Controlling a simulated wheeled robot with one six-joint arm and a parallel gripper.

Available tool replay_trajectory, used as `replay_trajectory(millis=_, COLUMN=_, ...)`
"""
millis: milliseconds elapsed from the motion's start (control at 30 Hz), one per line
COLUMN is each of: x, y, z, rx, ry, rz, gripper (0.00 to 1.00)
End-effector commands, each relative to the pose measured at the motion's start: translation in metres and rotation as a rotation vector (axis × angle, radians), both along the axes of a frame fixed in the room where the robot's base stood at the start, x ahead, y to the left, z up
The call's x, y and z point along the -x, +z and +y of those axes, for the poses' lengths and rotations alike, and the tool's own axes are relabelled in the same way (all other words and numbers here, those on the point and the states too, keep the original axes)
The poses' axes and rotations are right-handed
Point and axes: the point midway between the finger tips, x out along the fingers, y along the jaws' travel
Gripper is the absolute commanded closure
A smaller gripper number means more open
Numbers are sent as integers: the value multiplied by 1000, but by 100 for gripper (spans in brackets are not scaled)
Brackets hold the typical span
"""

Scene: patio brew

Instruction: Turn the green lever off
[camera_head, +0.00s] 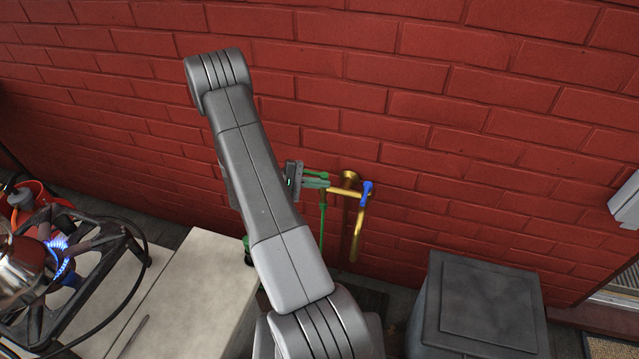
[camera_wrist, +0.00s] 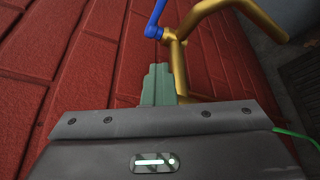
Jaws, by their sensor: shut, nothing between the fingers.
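A brass tap (camera_head: 349,183) is fixed to the red brick wall, with a blue lever (camera_head: 367,189) on its right side. A bright green part (camera_head: 317,174) shows just above my gripper's fingers on the tap's left side, and looks like the green lever. My gripper (camera_head: 325,184) is shut and empty, its grey-green fingers close to the tap's left side. Whether they touch the lever is unclear. In the wrist view the shut fingers (camera_wrist: 160,82) point at the brass pipe (camera_wrist: 178,62), with the blue lever (camera_wrist: 155,22) beyond. The lever is not clearly visible there.
A thin green strip (camera_head: 323,232) hangs below the fingers. A grey bin (camera_head: 485,310) stands at the lower right. A pale counter (camera_head: 190,290) with a lit burner stand (camera_head: 90,265) is at the left. The wall (camera_head: 480,130) above the tap is clear.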

Motion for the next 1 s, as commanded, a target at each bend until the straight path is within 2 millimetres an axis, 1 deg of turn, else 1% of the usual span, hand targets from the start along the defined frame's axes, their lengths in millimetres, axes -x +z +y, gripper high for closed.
replay_trajectory(millis=500, x=0, y=0, z=0, rx=0, ry=0, rz=0, gripper=100)
replay_trajectory(millis=533, x=0, y=0, z=0, rx=0, ry=0, rz=0, gripper=98)
replay_trajectory(millis=600, x=0, y=0, z=0, rx=0, ry=0, rz=0, gripper=84)
replay_trajectory(millis=700, x=0, y=0, z=0, rx=0, ry=0, rz=0, gripper=67)
replay_trajectory(millis=1000, x=0, y=1, z=2, rx=0, ry=0, rz=-1, gripper=67)
